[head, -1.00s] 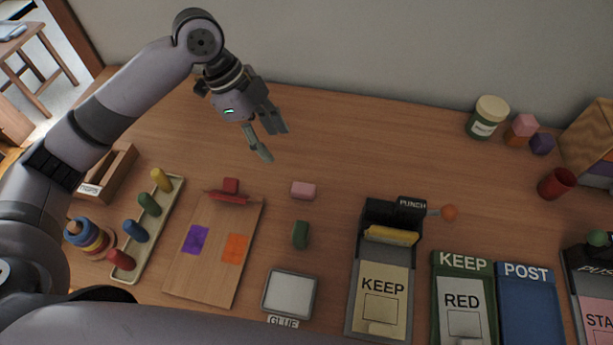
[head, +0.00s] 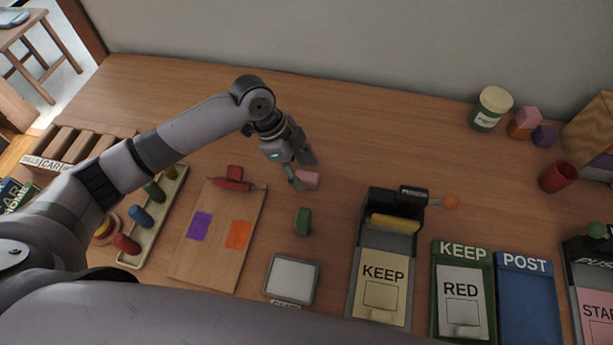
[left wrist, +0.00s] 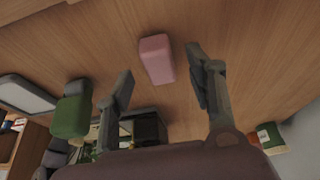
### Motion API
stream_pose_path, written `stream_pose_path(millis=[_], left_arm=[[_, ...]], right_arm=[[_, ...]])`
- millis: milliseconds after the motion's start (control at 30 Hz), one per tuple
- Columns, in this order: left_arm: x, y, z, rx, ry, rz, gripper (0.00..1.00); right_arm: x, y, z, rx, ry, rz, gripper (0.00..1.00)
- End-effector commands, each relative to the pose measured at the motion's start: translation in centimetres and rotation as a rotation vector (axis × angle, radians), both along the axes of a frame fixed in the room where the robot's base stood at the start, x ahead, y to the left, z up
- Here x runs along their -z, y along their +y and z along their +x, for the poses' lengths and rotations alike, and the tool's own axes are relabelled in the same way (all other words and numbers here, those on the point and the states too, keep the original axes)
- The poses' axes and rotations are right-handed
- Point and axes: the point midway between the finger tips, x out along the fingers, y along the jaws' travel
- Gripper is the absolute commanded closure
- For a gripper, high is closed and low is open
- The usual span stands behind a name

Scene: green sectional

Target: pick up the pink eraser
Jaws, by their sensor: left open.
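The pink eraser (head: 310,179) is a small rounded block lying on the wooden table. In the head view it is partly covered by my left gripper (head: 305,174), which is right at it. In the left wrist view the eraser (left wrist: 157,59) lies on the table ahead of the two fingers, in line with the gap between them. My left gripper (left wrist: 160,88) is open with nothing between its fingers. I cannot tell the exact height of the fingertips above the table. My right gripper is not in view.
A green block (head: 302,221) stands just in front of the eraser. The punch box (head: 395,205) stands to the right. The table behind is clear.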

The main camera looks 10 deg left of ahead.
Motion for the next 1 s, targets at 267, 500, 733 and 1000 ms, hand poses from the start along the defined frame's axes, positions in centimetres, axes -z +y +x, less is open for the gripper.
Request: stream_pose_path(millis=[267,500,733,1000], left_arm=[[1.51,-0.61,-0.02,0.001,-0.001,0.000,0.50],[1.48,-0.59,-0.02,0.001,-0.001,0.000,0.62],[1.46,-0.58,-0.02,0.001,-0.001,0.000,0.77],[1.46,-0.58,-0.02,0.001,-0.001,0.000,0.95]], right_arm=[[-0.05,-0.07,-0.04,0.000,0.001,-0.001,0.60],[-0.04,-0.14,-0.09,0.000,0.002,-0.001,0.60],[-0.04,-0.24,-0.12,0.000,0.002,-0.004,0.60],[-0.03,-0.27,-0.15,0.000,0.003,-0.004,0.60]])
